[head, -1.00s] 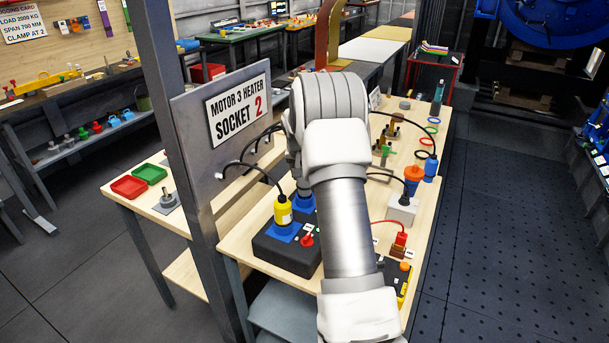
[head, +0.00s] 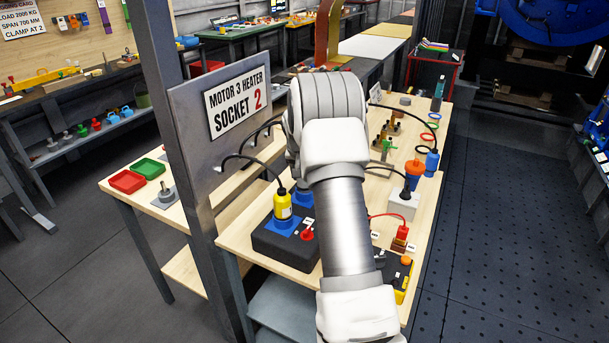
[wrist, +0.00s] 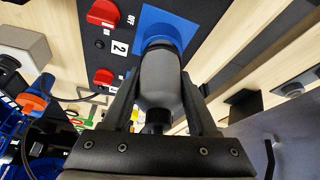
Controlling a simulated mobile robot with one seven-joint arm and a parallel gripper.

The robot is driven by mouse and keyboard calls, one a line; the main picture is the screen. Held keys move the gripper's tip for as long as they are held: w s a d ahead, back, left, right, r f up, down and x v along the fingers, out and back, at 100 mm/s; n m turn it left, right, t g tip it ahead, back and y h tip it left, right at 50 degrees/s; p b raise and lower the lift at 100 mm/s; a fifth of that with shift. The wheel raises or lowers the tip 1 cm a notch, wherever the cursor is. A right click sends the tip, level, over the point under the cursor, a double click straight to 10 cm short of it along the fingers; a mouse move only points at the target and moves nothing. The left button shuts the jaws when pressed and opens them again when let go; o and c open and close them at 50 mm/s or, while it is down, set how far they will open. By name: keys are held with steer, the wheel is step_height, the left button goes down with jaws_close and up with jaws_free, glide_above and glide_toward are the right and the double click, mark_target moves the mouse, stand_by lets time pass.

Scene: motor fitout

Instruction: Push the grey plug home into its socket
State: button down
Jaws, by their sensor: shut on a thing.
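The grey plug (wrist: 160,82) is between the two fingers of my gripper (wrist: 160,90) in the wrist view. Its dark front end meets the blue socket (wrist: 172,28) on the black box (wrist: 213,22); how deep it sits I cannot tell. A black cable end shows at the plug's rear. A label 2 and red switches (wrist: 104,12) are left of the socket. In the head view my arm hides the plug and most of my gripper; part of a blue socket (head: 302,198) shows beside the arm, on the black box (head: 278,243).
A yellow plug (head: 282,205) stands in another blue socket on the box, its cable arching to the panel with the sign MOTOR 3 HEATER SOCKET 2 (head: 238,100). A steel post (head: 185,150) stands close on the left. Orange and blue connectors (head: 413,173) stand on the right.

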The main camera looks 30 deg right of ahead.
steer(key=shift+f+b, duration=0.4)
steer(key=shift+f, duration=0.2)
steer(key=shift+c, duration=0.5)
jaws_free()
steer(key=shift+r, duration=0.1)
steer(key=v, duration=1.7)
steer(key=shift+r, duration=0.15)
steer(key=shift+s, duration=0.1)
